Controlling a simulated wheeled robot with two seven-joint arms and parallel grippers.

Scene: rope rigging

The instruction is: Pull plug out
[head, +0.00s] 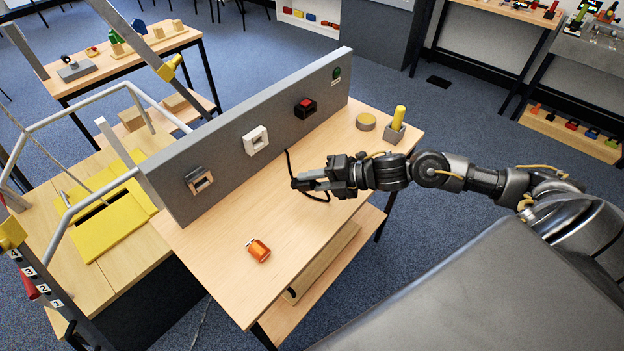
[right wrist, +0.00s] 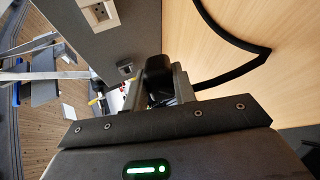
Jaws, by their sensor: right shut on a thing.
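The black plug (right wrist: 158,72) is between the fingers of my right gripper (head: 303,183), which is shut on it. A black cable (head: 289,165) runs from the gripper and curves over the table; it also shows as a thick bend in the right wrist view (right wrist: 238,40). The white socket (head: 256,140) is on the grey upright panel, up and left of the gripper in the head view. Its face shows in the right wrist view (right wrist: 100,12) with no plug in it. The plug is apart from the socket. My left gripper is not in view.
The grey panel (head: 225,140) also bears a metal-framed fitting (head: 199,180), a red-and-black switch (head: 305,107) and a green button (head: 337,73). An orange object (head: 259,250) lies on the wooden table (head: 215,245). A yellow cylinder (head: 398,117) and a round disc (head: 366,121) stand at the far end.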

